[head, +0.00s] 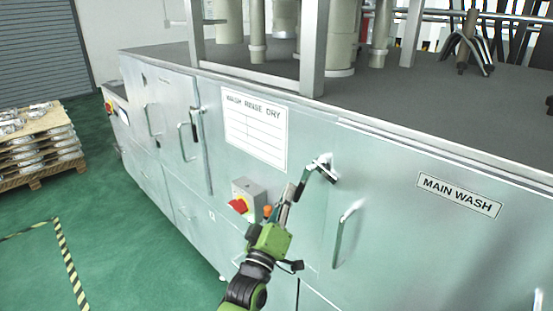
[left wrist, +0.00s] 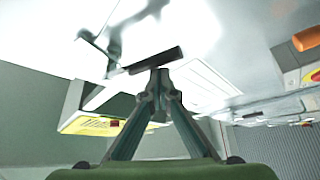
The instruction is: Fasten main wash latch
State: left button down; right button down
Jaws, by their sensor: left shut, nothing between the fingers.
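The main wash door carries the label MAIN WASH (head: 459,195) and a pale vertical handle (head: 345,234). At the door's left edge is the main wash latch (head: 327,168), with a bright bracket and a dark lever. My left gripper (head: 300,189) is shut and empty, its fingers reaching up to the latch. In the left wrist view the fingertips (left wrist: 158,78) meet just at a dark bar (left wrist: 152,60), which looks like the latch lever. I cannot tell whether they touch it. My right gripper is out of view.
A grey switch box with a red knob (head: 239,205) sits left of my left gripper, close to the arm. Another door with a dark latch (head: 195,124) is further left. A pallet of castings (head: 38,143) stands on the green floor at far left.

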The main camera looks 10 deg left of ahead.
aim_at(300, 193)
pick_arm(q)
jog(key=shift+s+d+f, duration=0.25)
jog(key=shift+s+d, duration=0.15)
jog(key=shift+d, duration=0.15)
jog(key=shift+s+d+f, duration=0.2)
jog(key=shift+s+d, duration=0.15)
jog(key=shift+d, duration=0.2)
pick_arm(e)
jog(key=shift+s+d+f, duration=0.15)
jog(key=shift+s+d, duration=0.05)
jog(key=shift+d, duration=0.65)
pick_arm(q)
jog(key=shift+s+d+f, duration=0.1)
jog(key=shift+d, duration=0.05)
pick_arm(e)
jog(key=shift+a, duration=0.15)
